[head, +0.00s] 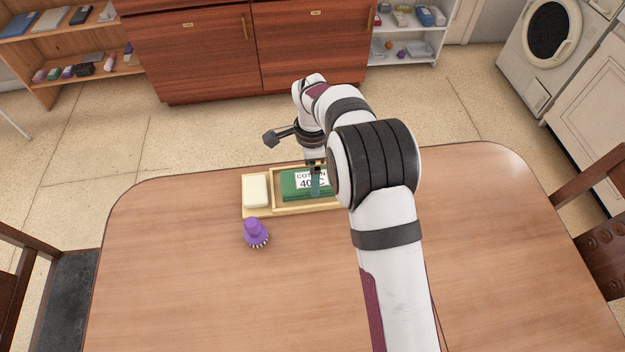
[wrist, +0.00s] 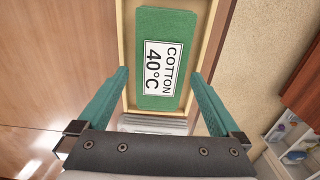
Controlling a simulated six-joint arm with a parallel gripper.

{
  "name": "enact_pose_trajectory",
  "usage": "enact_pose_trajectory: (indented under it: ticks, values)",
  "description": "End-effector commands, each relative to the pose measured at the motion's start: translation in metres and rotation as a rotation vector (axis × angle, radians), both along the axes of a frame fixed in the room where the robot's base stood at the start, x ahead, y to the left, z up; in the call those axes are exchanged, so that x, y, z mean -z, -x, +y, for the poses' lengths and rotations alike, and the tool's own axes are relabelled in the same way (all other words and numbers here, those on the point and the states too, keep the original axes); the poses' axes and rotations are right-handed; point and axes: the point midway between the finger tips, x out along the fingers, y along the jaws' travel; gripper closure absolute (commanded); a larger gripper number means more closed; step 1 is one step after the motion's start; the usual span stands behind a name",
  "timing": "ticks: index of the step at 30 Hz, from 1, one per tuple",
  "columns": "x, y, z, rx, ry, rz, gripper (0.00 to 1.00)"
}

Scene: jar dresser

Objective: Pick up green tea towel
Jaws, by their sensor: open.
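The green tea towel (head: 292,187) lies folded flat in a wooden tray (head: 274,206) on the table, with a white label reading "COTTON 40°C". In the wrist view the towel (wrist: 153,98) lies ahead of my gripper, between the lines of its fingers. My gripper (head: 315,178) is over the tray, at the towel in the head view. In the wrist view its two teal fingers (wrist: 163,88) are spread wide with nothing between the tips but the towel beyond. I cannot tell the exact height above it. My arm hides the tray's right part in the head view.
A cream block (head: 256,190) sits in the tray's left section. The table's left and front are clear. Cabinets (head: 250,45) and shelves (head: 405,40) stand beyond.

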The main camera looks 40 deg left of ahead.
Motion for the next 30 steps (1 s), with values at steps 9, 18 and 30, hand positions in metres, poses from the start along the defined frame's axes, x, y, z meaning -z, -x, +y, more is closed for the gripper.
enact_pose_trajectory:
  ticks: [9, 18, 30]
  values:
    - [0.038, 0.000, 0.001, 0.000, 0.000, 0.000, 0.00]
    - [0.037, 0.000, 0.001, 0.000, 0.001, 0.001, 0.32]
    - [0.037, 0.000, 0.001, 0.000, 0.000, 0.000, 0.70]
